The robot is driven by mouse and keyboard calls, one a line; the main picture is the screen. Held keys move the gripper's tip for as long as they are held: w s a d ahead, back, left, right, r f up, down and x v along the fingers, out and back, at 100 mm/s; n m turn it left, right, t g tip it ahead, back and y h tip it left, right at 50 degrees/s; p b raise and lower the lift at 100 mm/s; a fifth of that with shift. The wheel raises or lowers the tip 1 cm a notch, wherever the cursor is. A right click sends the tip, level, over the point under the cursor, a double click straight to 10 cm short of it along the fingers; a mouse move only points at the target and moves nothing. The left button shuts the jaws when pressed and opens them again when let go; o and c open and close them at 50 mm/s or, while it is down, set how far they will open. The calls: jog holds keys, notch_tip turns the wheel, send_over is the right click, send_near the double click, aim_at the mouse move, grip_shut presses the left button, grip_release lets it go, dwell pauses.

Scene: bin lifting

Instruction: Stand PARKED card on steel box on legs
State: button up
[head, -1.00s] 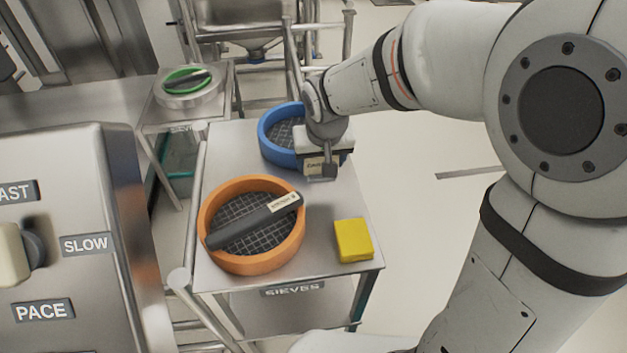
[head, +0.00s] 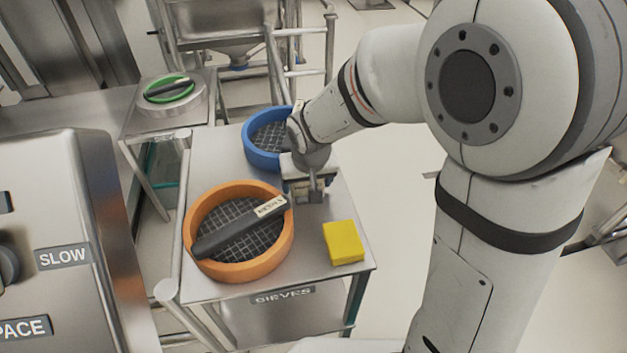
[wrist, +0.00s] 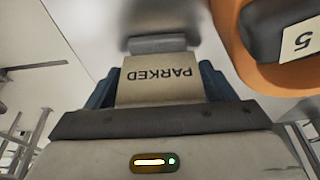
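The PARKED card (wrist: 160,92) shows in the wrist view as a beige plate with its word upside down and a grey strip along the far edge. It sits between the blue finger parts of my gripper (head: 309,190), which is shut on it. In the head view my gripper is over the right side of the sieve table, beyond the yellow block, and the card is mostly hidden there. A large steel box (head: 85,200) with SLOW and PACE labels and a knob stands at the left; its legs are out of view.
On the table (head: 305,262) are an orange sieve (head: 205,265) with a dark handled tool across it, a blue sieve (head: 250,150) and a yellow block (head: 343,242). A green-rimmed pan (head: 170,95) stands behind left. A steel hopper (head: 235,45) on a frame stands at the back.

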jog(key=shift+o, duration=1.2)
jog(key=shift+r, duration=0.1)
